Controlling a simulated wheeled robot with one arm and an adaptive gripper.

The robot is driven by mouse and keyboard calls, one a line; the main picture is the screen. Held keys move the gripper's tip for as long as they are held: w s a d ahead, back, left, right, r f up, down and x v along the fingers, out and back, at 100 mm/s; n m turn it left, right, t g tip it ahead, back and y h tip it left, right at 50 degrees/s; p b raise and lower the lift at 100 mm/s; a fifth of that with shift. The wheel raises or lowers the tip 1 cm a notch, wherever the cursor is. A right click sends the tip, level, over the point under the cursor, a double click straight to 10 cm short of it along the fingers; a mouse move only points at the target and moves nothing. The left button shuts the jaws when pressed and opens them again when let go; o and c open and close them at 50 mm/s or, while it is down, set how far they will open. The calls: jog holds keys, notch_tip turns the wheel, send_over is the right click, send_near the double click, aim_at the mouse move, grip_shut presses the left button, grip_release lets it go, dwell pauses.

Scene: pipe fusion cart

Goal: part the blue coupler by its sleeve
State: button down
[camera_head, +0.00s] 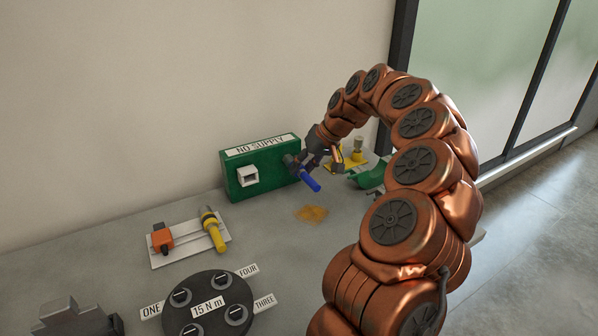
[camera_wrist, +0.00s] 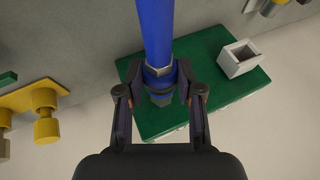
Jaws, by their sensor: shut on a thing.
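The blue coupler (camera_wrist: 160,72) sits between the fingertips of my gripper (camera_wrist: 158,88) in the wrist view. The jaws are shut on its collar-like sleeve, one finger on each side. A blue hose or tube (camera_wrist: 155,28) runs from the coupler to the top edge of that view, and a grey hex fitting shows at the coupler's lower end. In the head view the blue tube (camera_head: 310,181) slants down to the right from my gripper (camera_head: 297,163), in front of the green box (camera_head: 232,188). The gripper partly hides the coupler there, and I cannot tell whether its halves are joined.
The green box carries a "NO SUPPLY" label (camera_head: 262,145) and a white square socket (camera_head: 247,176). Yellow fittings (camera_head: 355,150) stand to the right. A white plate (camera_head: 165,259) with orange and yellow parts and a round dark "15 N m" plate (camera_head: 190,300) lie nearer. An orange-brown patch (camera_head: 311,214) marks the bench.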

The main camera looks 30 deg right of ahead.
aim_at(313, 180)
jog(key=shift+s+a+b, duration=0.15)
jog(key=shift+s+b, duration=1.05)
jog(key=shift+s, duration=0.25)
jog(key=shift+s+a+b, duration=0.1)
jog(key=shift+s+b, duration=1.05)
jog(key=shift+s, duration=0.25)
jog(key=shift+s, duration=0.1)
